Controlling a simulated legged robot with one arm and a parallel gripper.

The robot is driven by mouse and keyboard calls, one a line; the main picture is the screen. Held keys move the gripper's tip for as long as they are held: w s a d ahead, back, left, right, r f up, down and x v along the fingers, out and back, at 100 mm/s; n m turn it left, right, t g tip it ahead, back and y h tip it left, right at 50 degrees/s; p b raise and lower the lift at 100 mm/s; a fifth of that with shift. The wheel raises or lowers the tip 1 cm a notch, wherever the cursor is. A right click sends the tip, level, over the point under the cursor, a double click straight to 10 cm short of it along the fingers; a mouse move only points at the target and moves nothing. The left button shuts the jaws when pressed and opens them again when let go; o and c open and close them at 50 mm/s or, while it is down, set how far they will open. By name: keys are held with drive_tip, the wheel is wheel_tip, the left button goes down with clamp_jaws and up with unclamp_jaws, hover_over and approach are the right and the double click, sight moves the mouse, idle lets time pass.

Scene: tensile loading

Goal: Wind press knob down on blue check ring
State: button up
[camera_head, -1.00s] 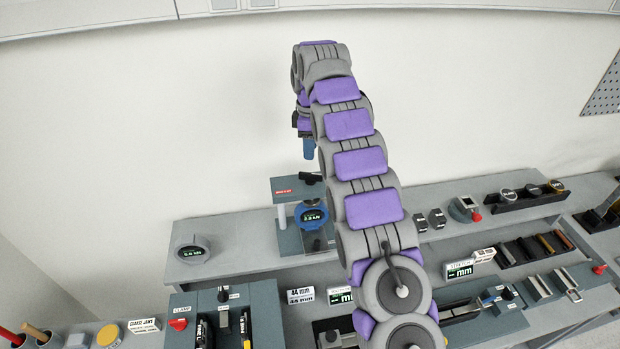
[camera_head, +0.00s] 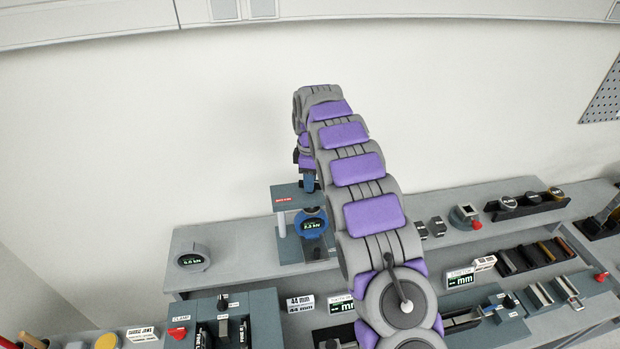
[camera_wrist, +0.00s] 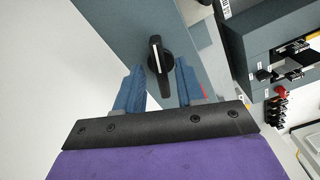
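The press knob (camera_wrist: 156,58) is black with a white line, on the press's blue-grey top plate (camera_wrist: 125,22). In the head view my gripper hides the knob above the press top (camera_head: 289,199). My gripper (camera_wrist: 159,68) is open, with one blue finger on each side of the knob and visible gaps; contact is not seen. It also shows in the head view (camera_head: 308,182), just over the press top. The blue check ring (camera_head: 311,222) with a green-lit readout stands under the press top, its right side partly hidden by my arm.
A round grey readout (camera_head: 192,259) stands left of the press on the shelf. A clamp unit (camera_head: 222,320) with a red knob is below on the front bench. The shelf between readout and press is clear.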

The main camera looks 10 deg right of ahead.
clamp_jaws()
idle(0.3)
drive_tip(key=shift+m, duration=0.3)
drive_tip(key=m, duration=0.5)
drive_tip(key=shift+r+m, duration=0.1)
drive_tip(key=shift+m, duration=2.5)
unclamp_jaws()
